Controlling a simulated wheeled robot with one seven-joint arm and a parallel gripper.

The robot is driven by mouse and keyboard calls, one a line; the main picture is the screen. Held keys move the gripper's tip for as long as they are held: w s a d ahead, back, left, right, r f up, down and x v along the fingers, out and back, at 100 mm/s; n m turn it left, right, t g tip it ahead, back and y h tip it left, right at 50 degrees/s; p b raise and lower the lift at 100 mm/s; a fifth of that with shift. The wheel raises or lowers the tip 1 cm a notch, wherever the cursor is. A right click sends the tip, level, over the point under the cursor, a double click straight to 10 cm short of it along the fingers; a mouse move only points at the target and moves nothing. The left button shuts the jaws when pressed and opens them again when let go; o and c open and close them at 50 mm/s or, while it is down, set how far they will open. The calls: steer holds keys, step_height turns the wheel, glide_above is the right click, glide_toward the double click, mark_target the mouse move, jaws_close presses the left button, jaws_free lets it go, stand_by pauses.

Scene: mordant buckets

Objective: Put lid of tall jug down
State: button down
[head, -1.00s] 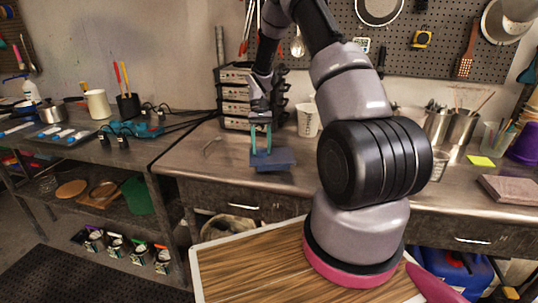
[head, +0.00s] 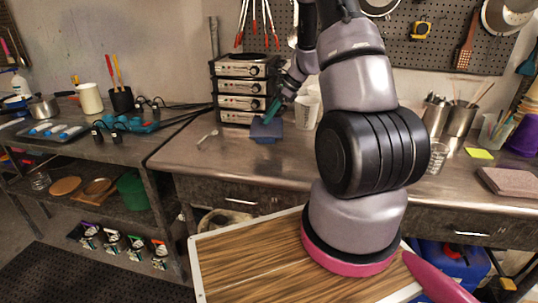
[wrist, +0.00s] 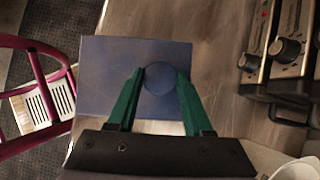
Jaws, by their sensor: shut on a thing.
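The lid (head: 266,130) is a flat, dark blue square with a round knob. In the head view it is by the front of the equipment stack, at the left part of the metal bench. My gripper (head: 274,109) is above it, its green fingers shut on the knob. In the wrist view my gripper (wrist: 159,82) has one finger on each side of the knob, and the blue plate of the lid (wrist: 105,62) spreads beyond them. I cannot tell whether the lid touches the bench. A white jug (head: 307,114) stands right of the lid; I cannot tell if it is the lid's jug.
The metal bench (head: 205,160) has bare room left and in front of the lid. A stack of grey equipment with knobs (head: 240,103) stands just behind it. A small metal utensil (head: 208,137) lies to the left. A wood-topped surface (head: 250,270) is in front.

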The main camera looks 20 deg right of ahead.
steer(key=shift+w+d+r+m+t, duration=0.15)
steer(key=shift+d+r+m+t, duration=0.15)
steer(key=shift+d+m, duration=0.3)
steer(key=shift+d+f+m, duration=0.15)
steer(key=shift+d+m, duration=0.05)
steer(key=shift+m, duration=0.2)
steer(key=shift+h, duration=0.3)
step_height(320, 180, down, 10)
steer(key=shift+w+r, duration=0.1)
steer(key=shift+r, duration=0.1)
steer(key=shift+c, duration=1.5)
jaws_free()
steer(key=shift+d+f, duration=0.1)
